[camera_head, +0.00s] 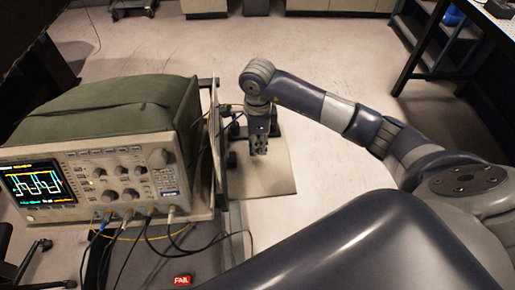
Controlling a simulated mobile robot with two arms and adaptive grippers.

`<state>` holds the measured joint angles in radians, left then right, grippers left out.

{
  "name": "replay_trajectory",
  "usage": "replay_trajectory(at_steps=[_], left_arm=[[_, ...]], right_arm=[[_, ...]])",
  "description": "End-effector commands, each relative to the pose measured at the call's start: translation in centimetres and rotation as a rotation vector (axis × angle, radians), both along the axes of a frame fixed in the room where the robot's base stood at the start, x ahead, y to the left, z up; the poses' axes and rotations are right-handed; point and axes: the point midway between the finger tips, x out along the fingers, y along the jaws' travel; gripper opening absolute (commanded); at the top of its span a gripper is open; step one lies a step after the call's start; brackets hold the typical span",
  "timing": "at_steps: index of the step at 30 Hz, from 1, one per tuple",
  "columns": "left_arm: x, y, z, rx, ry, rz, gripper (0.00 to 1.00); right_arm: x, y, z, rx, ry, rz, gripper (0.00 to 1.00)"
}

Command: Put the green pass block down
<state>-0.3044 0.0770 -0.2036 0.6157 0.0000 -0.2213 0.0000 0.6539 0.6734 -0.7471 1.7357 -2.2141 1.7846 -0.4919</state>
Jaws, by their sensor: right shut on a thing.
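My right gripper (259,148) points down beyond the right side of the cart, above a pale board or mat (280,177). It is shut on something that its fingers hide. I cannot make out any green on it, and the green pass block does not show anywhere else. A red block marked FAIL (182,280) lies on the dark cart top at the bottom of the view. My left gripper is not in view.
An oscilloscope (100,180) with a green cover (105,118) fills the left, with several cables hanging from its front. An upright panel (215,140) stands between it and my gripper. Open floor (335,55) lies behind; a black-framed table (450,50) stands at right.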

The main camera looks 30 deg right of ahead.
Motion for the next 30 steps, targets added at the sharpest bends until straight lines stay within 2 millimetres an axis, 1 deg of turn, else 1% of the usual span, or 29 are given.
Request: replay_trajectory(at_steps=[4, 7, 14, 17, 18, 20, 21, 30], left_arm=[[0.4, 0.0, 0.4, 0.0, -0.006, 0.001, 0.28], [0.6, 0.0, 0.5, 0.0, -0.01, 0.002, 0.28], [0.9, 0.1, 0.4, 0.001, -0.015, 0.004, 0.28], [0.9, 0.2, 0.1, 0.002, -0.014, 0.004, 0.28], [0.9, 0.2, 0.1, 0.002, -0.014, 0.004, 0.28], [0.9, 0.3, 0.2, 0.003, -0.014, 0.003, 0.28], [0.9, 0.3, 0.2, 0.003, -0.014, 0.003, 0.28], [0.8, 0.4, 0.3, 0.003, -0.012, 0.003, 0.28]], right_arm=[[-0.2, 0.0, -2.1, 0.0, 0.006, 0.0, 0.03], [-0.1, 0.0, -3.2, 0.0, 0.003, 0.0, 0.03], [-0.1, 0.0, -3.3, -0.001, 0.0, 0.002, 0.03], [-0.1, 0.0, -3.7, -0.002, 0.001, 0.002, 0.03], [-0.1, 0.0, -3.6, -0.001, 0.0, 0.001, 0.24], [-0.1, 0.0, -3.5, -0.001, 0.0, 0.001, 0.38], [-0.1, 0.0, -3.5, -0.001, 0.0, 0.001, 0.4], [-0.1, 0.0, -3.4, -0.001, 0.0, 0.002, 0.4]])
